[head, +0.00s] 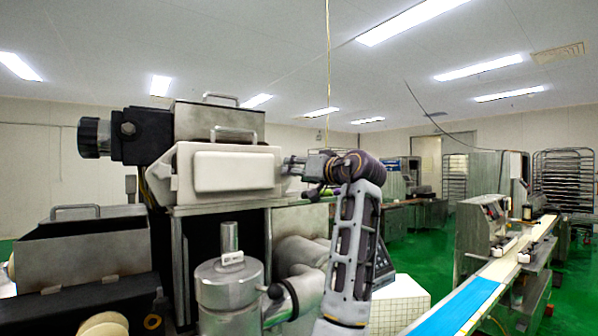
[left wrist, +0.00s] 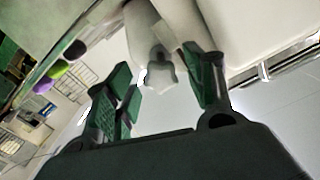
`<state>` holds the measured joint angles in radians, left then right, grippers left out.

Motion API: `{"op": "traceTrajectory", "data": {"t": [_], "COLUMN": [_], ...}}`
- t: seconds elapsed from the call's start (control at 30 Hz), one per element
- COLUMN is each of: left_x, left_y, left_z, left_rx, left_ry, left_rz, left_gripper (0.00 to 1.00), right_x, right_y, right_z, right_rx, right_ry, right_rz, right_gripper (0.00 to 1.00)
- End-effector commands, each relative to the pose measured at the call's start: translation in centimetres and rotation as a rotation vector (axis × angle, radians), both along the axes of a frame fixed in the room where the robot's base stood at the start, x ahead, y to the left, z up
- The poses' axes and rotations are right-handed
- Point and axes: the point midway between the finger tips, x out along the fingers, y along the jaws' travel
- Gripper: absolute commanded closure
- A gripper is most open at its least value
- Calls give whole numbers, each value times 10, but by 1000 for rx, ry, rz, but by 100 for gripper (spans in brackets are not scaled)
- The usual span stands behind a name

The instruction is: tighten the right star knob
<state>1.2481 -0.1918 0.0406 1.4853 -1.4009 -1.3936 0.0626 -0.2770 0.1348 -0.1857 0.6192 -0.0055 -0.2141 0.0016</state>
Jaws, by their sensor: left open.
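The right star knob (left wrist: 160,75) is a small pale grey lobed knob in the left wrist view, on the end of a pale shaft or boss at the machine's side. My left gripper (left wrist: 158,62) is open, with its green-padded fingers on either side of the knob. Gaps show between the knob and the pads, so I see no grip. In the head view my left gripper (head: 292,164) points left at the right side of the white machine housing (head: 236,170). The knob is too small and covered to make out there. My right gripper is not in view.
Black, green and purple round parts (left wrist: 60,68) sit close to the gripper's left in the left wrist view. A steel cylinder (head: 230,285) stands before the machine. A hopper (head: 85,255) is at left. A conveyor with a blue belt (head: 460,305) runs along the right.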

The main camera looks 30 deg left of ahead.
Motion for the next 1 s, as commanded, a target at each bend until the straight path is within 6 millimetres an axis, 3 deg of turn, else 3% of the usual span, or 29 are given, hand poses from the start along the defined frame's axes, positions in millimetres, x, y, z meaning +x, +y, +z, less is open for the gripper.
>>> {"op": "traceTrajectory", "data": {"t": [0.1, 0.47, 1.0], "left_x": [0, 0, 0], "left_y": [0, 0, 0], "left_z": [0, 0, 0], "left_rx": [0, 0, -39], "left_ry": [0, 0, -94], "left_rz": [0, 0, 0], "left_gripper": [48, 92, 92], "right_x": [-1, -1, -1], "right_y": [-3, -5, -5], "right_z": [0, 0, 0], "right_rx": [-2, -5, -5], "right_ry": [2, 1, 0], "right_rz": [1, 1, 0], "right_gripper": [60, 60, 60]}}
